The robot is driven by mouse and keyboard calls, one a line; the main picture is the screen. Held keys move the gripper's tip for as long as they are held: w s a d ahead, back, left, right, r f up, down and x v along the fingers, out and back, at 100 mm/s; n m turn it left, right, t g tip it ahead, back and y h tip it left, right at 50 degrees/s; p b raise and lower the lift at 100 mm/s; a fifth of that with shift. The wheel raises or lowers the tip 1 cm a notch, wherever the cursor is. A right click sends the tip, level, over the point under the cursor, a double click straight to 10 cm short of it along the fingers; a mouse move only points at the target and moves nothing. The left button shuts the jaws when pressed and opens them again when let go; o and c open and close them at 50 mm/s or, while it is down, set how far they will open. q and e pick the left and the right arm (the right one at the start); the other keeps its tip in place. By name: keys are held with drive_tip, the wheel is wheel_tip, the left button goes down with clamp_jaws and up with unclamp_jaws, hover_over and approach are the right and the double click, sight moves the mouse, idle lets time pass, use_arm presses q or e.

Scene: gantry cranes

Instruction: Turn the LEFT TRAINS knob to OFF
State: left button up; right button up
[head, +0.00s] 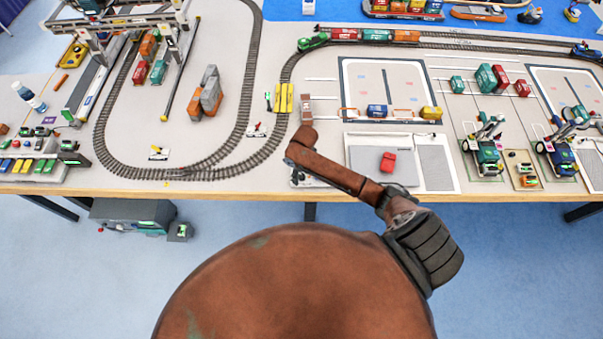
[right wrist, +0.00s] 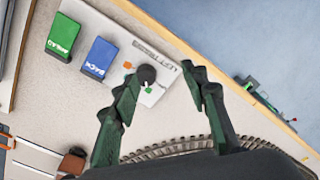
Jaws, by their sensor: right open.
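The LEFT TRAINS knob (right wrist: 146,75) is a small dark round knob on a white panel (right wrist: 158,52) with printed lettering. An orange mark and a green mark lie beside it. A pale pointer on the knob seems to face the green mark, but it is small. My right gripper (right wrist: 163,72) is open in the right wrist view. One dark finger overlaps the panel close beside the knob; the other is over the panel's far side. Contact cannot be told. In the head view my arm mostly hides the panel and gripper. My left gripper is not in view.
A green block (right wrist: 62,36) and a blue block (right wrist: 99,58), both lettered, stand beside the knob. Curved train track (head: 110,150) runs close by. The wooden table edge (head: 240,195) is just in front.

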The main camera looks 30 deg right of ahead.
sight(302, 175)
drive_tip(key=shift+w+d+r, duration=0.45)
drive_tip(key=shift+w+r, duration=0.1)
drive_tip(key=shift+w, duration=0.05)
drive_tip(key=shift+w+d+r, duration=0.4)
drive_tip(key=shift+w+r, duration=0.1)
drive_tip(key=shift+w, duration=0.1)
drive_tip(key=shift+w+d+f, duration=0.1)
wheel_tip(302, 175, down, 7)
drive_tip(key=shift+f, duration=0.15)
drive_tip(key=shift+c, duration=0.5)
clamp_jaws()
